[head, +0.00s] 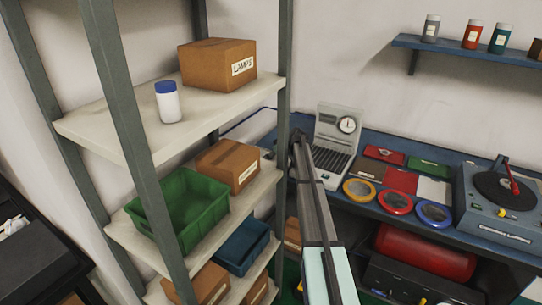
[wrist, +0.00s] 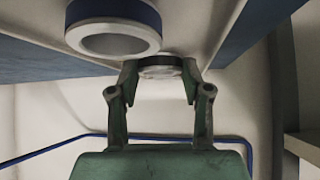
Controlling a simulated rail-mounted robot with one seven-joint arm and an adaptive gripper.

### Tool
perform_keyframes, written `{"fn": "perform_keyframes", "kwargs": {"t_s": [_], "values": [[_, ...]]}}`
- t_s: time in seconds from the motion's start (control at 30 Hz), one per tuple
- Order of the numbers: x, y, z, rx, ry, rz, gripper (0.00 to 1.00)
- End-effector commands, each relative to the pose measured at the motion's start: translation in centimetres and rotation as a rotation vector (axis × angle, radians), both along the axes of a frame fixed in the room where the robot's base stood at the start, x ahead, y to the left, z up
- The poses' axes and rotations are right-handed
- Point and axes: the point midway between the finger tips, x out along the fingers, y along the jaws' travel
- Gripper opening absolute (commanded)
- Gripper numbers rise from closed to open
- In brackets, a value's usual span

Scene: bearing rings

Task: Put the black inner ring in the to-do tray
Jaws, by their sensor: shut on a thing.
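In the wrist view my gripper (wrist: 160,74) is shut on a small round piece with a dark rim and a greyish face, which appears to be the black inner ring (wrist: 160,61). One finger is on each side of it. In the head view my gripper (head: 298,140) is small and dark, beside the shelf post and left of the gauge device; the ring cannot be made out there. No tray label is readable, so I cannot tell which one is the to-do tray. Flat red (head: 384,156) and green (head: 429,168) pieces lie on the blue bench.
A larger blue-and-pale ring (wrist: 113,40) is close to the held piece in the wrist view. The shelf unit (head: 120,135) with a green bin (head: 170,222) stands left. The gauge device (head: 335,145), round coloured dishes (head: 395,203) and a turntable-like machine (head: 497,205) crowd the bench.

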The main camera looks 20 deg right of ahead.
Motion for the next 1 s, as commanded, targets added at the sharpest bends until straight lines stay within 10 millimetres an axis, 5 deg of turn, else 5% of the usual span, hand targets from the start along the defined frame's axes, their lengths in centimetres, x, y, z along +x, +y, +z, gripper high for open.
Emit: {"fn": "perform_keyframes", "kwargs": {"t_s": [0.13, 0.17, 0.2, 0.23, 0.67, 1.0], "values": [[0.0, 0.0, -0.4, 0.000, 0.000, 0.000, 0.06], [0.0, 0.0, -0.3, 0.000, 0.000, 0.000, 0.56], [0.0, 0.0, -0.2, 0.000, 0.000, 0.000, 0.70], [0.0, 0.0, -0.2, 0.000, 0.000, 0.000, 0.74], [-0.1, 0.0, 0.2, 0.001, 0.000, -0.001, 0.74], [-4.0, -1.7, 4.0, 0.000, -0.001, -0.002, 0.74]]}}
